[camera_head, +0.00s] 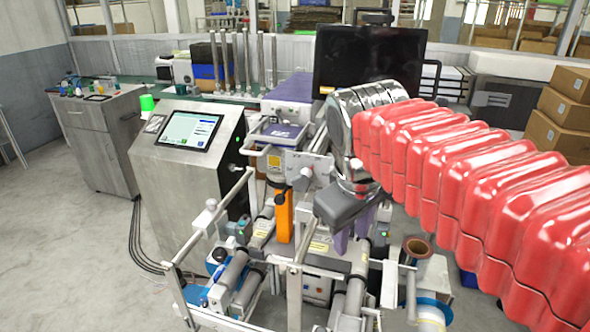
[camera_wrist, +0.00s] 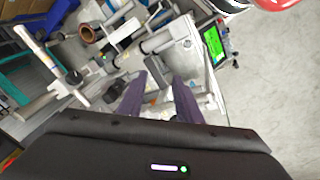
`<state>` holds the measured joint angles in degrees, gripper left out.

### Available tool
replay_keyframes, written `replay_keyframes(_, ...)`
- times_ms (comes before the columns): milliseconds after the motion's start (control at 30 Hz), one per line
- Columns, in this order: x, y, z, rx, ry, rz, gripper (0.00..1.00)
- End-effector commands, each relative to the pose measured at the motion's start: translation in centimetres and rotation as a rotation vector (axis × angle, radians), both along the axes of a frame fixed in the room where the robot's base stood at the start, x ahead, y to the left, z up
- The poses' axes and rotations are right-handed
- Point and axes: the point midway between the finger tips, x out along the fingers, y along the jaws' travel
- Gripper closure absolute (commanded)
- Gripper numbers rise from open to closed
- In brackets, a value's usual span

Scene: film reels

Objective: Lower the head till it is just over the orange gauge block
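An orange block (camera_head: 284,215), which I take as the gauge block, stands upright on the machine in the middle of the head view. Its top is close under a grey-white head assembly (camera_head: 289,165); I cannot tell whether they touch. A grey knob (camera_head: 306,173) sits on the front of that assembly. My gripper (camera_head: 352,238) is to the right of the orange block, pointing down, with its purple fingers apart. In the wrist view my gripper (camera_wrist: 162,82) shows both fingers spread with nothing held between them. I cannot make out the orange block in the wrist view.
Metal rails and rollers (camera_head: 232,275) surround the machine's lower part. A brown core (camera_head: 417,248) stands at the right, also in the wrist view (camera_wrist: 88,33). A control cabinet with a screen (camera_head: 188,130) stands left. A black monitor (camera_head: 368,62) is behind.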

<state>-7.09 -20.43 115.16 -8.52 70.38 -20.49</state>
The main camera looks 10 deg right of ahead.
Motion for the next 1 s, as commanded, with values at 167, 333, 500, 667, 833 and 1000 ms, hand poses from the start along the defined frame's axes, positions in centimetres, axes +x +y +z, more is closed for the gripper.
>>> replay_keyframes(167, -3.2, -0.6, -2.3, 0.086, -0.076, -0.134, 0.68)
replay_keyframes(333, -5.9, -0.9, -4.9, 0.172, -0.145, -0.267, 0.68)
replay_keyframes(500, -8.0, -1.1, -7.4, 0.249, -0.204, -0.387, 0.68)
replay_keyframes(667, -8.9, -1.1, -8.6, 0.290, -0.234, -0.442, 0.68)
replay_keyframes(833, -9.0, -1.1, -8.9, 0.296, -0.237, -0.454, 0.68)
replay_keyframes(1000, -9.0, -1.1, -8.9, 0.296, -0.237, -0.453, 0.68)
